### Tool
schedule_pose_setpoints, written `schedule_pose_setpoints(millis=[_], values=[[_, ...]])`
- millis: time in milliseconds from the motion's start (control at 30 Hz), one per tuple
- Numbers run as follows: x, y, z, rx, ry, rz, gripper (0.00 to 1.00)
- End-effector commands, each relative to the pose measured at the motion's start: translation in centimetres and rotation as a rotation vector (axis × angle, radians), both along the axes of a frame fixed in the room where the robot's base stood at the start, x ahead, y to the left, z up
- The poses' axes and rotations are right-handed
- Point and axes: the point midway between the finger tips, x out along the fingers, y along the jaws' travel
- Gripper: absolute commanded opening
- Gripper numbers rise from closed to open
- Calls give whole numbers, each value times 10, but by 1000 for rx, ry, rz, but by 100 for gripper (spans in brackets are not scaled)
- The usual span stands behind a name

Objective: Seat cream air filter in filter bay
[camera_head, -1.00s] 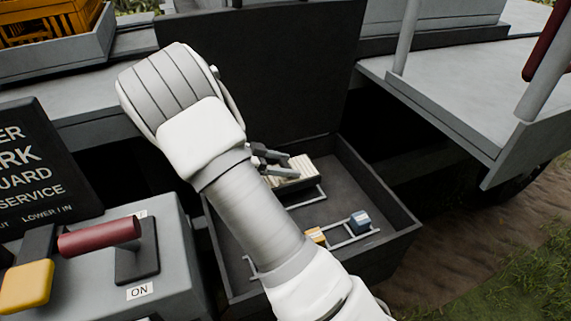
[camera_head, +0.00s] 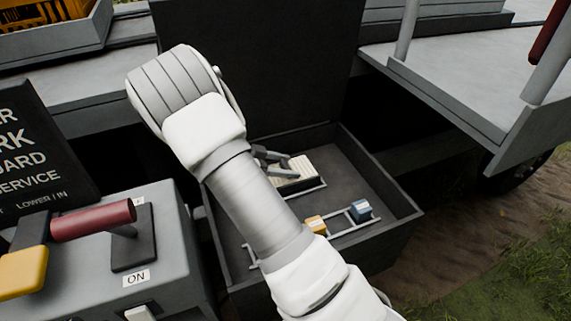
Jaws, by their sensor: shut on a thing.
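The cream air filter (camera_head: 299,169) is a pale, ribbed block in the far part of a dark open box. My gripper (camera_head: 283,160) is shut on it, with the fingers at its upper left side. A thin grey frame (camera_head: 308,190) shows along the filter's near edge and looks like the filter bay. I cannot tell whether the filter rests fully inside this frame or just above it. My white and grey arm hides the left part of the frame and of the box.
The dark box (camera_head: 395,223) has a raised lid (camera_head: 270,65) behind it. A blue block (camera_head: 361,211) and a yellow block (camera_head: 316,225) sit on a grey rack in front of the filter. A red lever (camera_head: 95,220) on a grey control box stands at left.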

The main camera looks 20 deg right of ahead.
Motion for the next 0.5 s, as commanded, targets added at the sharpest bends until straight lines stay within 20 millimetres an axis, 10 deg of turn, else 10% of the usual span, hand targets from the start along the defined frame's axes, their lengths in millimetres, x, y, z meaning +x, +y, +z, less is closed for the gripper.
schedule_pose_setpoints(millis=[233, 267, 500], values=[[0, 0, 0, -1, 0, 0, 12], [0, 0, 0, -1, 0, 0, 80], [0, 0, 0, 0, 0, 0, 100]])
